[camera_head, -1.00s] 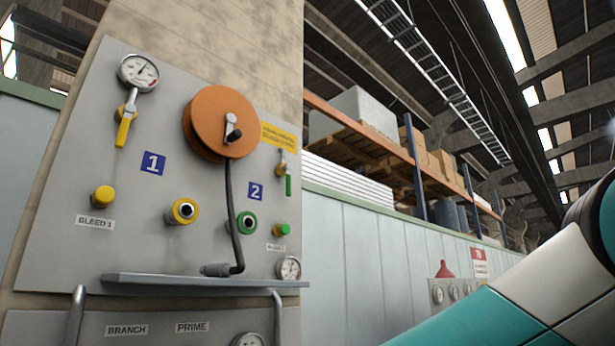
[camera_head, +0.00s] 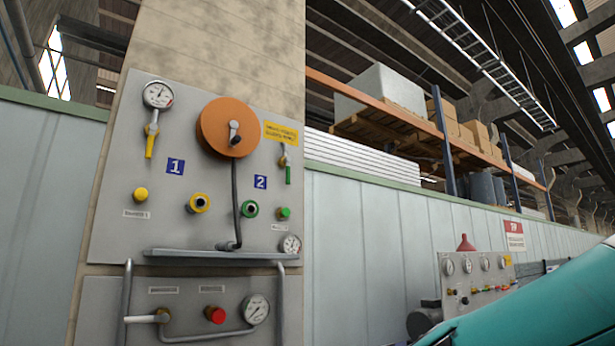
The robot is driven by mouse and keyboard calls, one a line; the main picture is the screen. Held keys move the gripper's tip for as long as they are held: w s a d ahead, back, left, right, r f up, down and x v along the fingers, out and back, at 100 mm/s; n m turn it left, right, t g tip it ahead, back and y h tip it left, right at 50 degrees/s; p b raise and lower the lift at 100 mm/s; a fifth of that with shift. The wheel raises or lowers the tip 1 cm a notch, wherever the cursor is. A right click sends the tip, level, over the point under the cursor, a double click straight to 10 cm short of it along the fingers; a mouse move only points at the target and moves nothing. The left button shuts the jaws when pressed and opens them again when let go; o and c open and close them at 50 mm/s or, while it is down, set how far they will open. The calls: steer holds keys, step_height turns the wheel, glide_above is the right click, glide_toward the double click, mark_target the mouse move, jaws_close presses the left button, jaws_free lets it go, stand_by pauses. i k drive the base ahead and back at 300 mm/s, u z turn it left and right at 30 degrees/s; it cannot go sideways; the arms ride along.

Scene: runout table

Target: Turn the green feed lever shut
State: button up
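The green feed lever (camera_head: 288,174) is on the right side of the grey panel (camera_head: 118,215), under a small valve body. Its handle hangs straight down, beside the blue "2" label (camera_head: 261,182). A yellow lever (camera_head: 150,146) on the left, below a round gauge (camera_head: 158,95), also hangs down, near the "1" label (camera_head: 175,167). A green knob (camera_head: 284,213) and a green-ringed port (camera_head: 250,209) sit below the green lever. My gripper is out of view; only a teal part of my arm shows at lower right.
An orange hose reel (camera_head: 226,127) with a dark hose hangs left of the green lever. A narrow shelf (camera_head: 210,254) juts out below, above a lower panel with a red knob (camera_head: 215,314) and pipe handles. A second gauge panel (camera_head: 480,277) stands further right.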

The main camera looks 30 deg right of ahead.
mark_target(287, 160)
steer(key=z, duration=0.5)
steer(key=i, duration=0.65)
steer(key=z, duration=0.35)
